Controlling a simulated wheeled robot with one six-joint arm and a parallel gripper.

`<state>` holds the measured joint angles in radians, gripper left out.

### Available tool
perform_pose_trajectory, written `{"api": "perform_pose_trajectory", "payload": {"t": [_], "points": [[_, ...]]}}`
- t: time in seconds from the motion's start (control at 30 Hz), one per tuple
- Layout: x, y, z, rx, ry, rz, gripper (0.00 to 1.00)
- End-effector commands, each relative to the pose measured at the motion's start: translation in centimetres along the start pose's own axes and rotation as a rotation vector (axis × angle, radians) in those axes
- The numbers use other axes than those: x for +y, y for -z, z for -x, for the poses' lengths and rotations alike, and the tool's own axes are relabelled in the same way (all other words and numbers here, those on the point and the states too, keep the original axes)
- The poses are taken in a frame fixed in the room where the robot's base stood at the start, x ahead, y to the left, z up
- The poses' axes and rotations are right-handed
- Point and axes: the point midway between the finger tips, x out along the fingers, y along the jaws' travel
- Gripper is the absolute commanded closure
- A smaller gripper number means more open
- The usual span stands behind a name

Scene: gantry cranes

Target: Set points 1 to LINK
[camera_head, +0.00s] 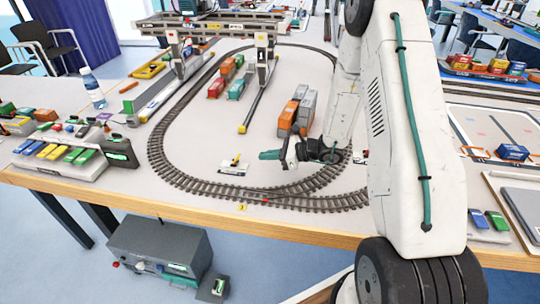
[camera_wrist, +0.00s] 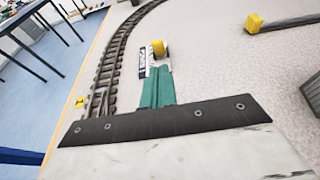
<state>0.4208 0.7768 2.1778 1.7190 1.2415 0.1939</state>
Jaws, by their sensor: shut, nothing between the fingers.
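A small white lever plate (camera_head: 232,169) with a yellow knob stands on the table inside the track loop. In the wrist view the plate (camera_wrist: 142,66) has dark lettering too small to read, and its yellow knob (camera_wrist: 159,48) is just beyond my fingertips. A yellow number tag (camera_head: 241,208) lies by the front track, and it also shows in the wrist view (camera_wrist: 80,103). My gripper (camera_head: 270,155) has green fingers, shut and empty, to the right of the plate in the head view. In the wrist view the fingers (camera_wrist: 157,88) partly cover the plate; I cannot tell whether they touch it.
Orange and grey containers (camera_head: 297,110) stand behind my gripper. The oval track (camera_head: 190,183) runs around this area. A gantry crane (camera_head: 215,25) spans the back, with a yellow-ended rail (camera_head: 243,127). A button console (camera_head: 75,152) stands at left. The table inside the front curve is mostly clear.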

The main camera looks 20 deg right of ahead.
Motion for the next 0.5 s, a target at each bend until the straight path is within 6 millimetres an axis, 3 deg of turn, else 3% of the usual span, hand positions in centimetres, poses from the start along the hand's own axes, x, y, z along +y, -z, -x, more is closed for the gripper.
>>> {"api": "perform_pose_trajectory", "payload": {"t": [0.23, 0.5], "points": [[0.1, 0.1, -4.5, 0.001, -0.003, 0.001, 1.0], [0.0, 0.0, -6.3, 0.001, -0.001, 0.001, 1.0]]}}
